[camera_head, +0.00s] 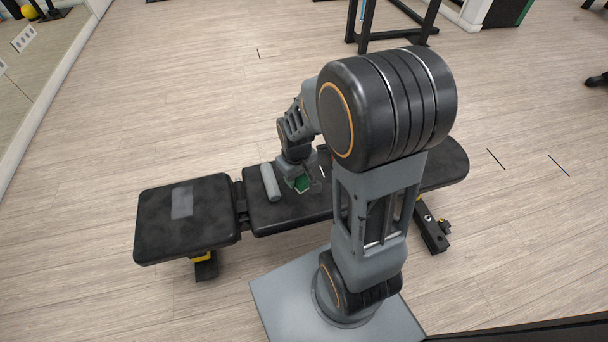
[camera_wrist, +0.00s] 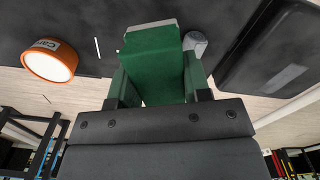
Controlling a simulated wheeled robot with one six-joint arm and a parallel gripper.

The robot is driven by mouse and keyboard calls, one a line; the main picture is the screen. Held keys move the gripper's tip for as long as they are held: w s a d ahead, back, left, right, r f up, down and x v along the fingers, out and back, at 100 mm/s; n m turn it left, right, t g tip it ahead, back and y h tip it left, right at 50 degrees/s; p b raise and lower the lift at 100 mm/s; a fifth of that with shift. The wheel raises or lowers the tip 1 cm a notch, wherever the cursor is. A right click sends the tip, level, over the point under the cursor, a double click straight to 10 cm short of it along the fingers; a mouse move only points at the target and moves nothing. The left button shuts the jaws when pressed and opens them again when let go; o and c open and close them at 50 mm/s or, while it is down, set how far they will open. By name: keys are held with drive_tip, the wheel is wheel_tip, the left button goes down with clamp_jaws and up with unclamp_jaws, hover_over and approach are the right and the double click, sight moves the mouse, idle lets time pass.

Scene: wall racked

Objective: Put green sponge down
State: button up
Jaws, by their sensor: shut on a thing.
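The green sponge (camera_head: 302,184) is low over the middle section of the black bench (camera_head: 262,214) in the head view. It also shows as a green block (camera_wrist: 152,62) in the wrist view. My gripper (camera_head: 299,181) points down and is shut on the sponge, with a finger on each side of it in the wrist view (camera_wrist: 158,88). I cannot tell whether the sponge touches the bench. Part of the sponge is hidden by my gripper, and my arm covers part of the bench to the right.
A grey cylinder (camera_head: 270,182) lies on the bench just left of my gripper. A flat grey patch (camera_head: 181,202) is on the left bench section. An orange-rimmed round container (camera_wrist: 50,61) shows in the wrist view. A dark rack (camera_head: 395,25) stands behind, beyond open floor.

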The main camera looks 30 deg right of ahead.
drive_tip(key=w+d+f+b, duration=0.1)
drive_tip(key=w+d+f, duration=0.1)
drive_tip(key=w+d+f+b, duration=0.1)
drive_tip(key=w+d+f, duration=0.1)
drive_tip(key=w+f, duration=0.1)
drive_tip(key=w+d+f+b, duration=0.2)
drive_tip(key=w+f, duration=0.1)
drive_tip(key=shift+w+d, duration=0.15)
drive_tip(key=shift+w+d+f+b, duration=0.15)
drive_tip(key=shift+f+b, duration=0.25)
drive_tip(key=shift+f, duration=0.55)
drive_tip(key=shift+w+d+f+b, duration=0.15)
drive_tip(key=shift+f+b, duration=0.2)
drive_tip(key=shift+f, duration=0.55)
drive_tip(key=shift+f, duration=0.15)
drive_tip(key=o, duration=0.8)
drive_tip(key=shift+o, duration=0.2)
wheel_tip(320, 180, up, 12)
drive_tip(key=p, duration=0.4)
